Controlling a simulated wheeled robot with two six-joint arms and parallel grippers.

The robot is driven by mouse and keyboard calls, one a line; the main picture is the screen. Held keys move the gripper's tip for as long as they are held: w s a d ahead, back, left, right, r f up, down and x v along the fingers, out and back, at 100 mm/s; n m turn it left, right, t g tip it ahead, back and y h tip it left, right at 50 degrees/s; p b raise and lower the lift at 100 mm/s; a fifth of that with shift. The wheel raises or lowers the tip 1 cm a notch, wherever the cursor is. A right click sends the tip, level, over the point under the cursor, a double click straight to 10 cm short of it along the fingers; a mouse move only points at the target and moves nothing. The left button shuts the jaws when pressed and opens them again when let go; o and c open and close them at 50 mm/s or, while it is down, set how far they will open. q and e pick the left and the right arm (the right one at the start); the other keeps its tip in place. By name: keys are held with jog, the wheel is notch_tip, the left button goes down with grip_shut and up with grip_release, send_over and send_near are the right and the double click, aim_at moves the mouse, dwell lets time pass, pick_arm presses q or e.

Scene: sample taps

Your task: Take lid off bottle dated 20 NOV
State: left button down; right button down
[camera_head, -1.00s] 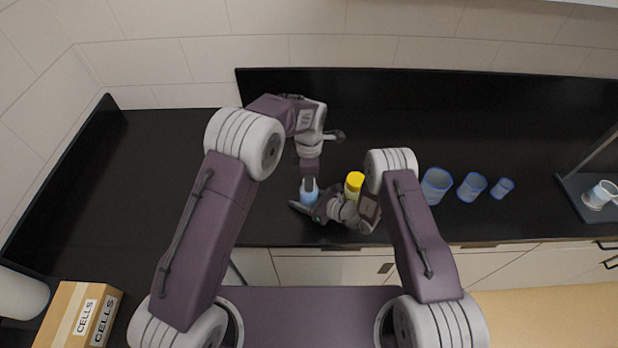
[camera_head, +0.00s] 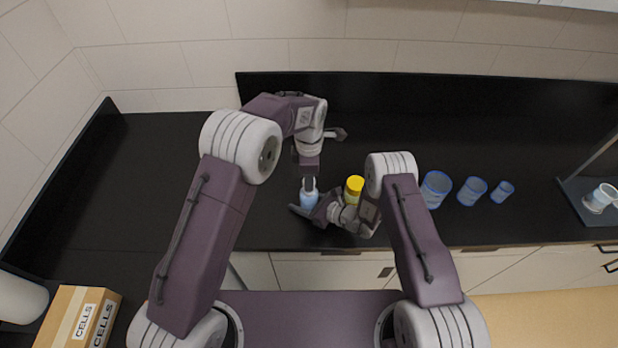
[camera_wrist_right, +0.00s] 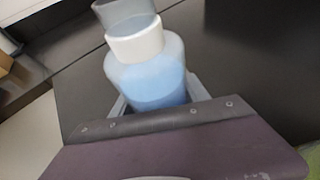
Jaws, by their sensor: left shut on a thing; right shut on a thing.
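A bottle with pale blue contents (camera_head: 309,201) stands on the black counter in the head view. In the right wrist view the same bottle (camera_wrist_right: 152,80) shows a white collar or lid (camera_wrist_right: 136,42) on top. My right gripper (camera_head: 308,212) is low, shut on the bottle's body. My left gripper (camera_head: 309,184) comes down from above and is shut at the bottle's top; its fingers hide part of it. A grey piece (camera_wrist_right: 124,12) above the white part is cut off by the frame. No date is readable on the bottle.
A yellow-topped bottle (camera_head: 354,186) stands close to the right of my right gripper. A CELLS box (camera_head: 80,318) is at lower left. The counter's left part is clear.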

pick_arm(q)
jog(key=shift+r, duration=2)
pick_arm(e)
jog(key=shift+c, duration=2.4)
grip_release()
pick_arm(q)
jog(key=shift+f+b, duration=0.85)
pick_arm(e)
jog(key=v, duration=1.1)
jog(key=shift+s+d, duration=0.15)
jog(key=shift+d, duration=0.05)
jog(key=shift+s+d+r, duration=0.15)
jog(key=shift+s, duration=0.1)
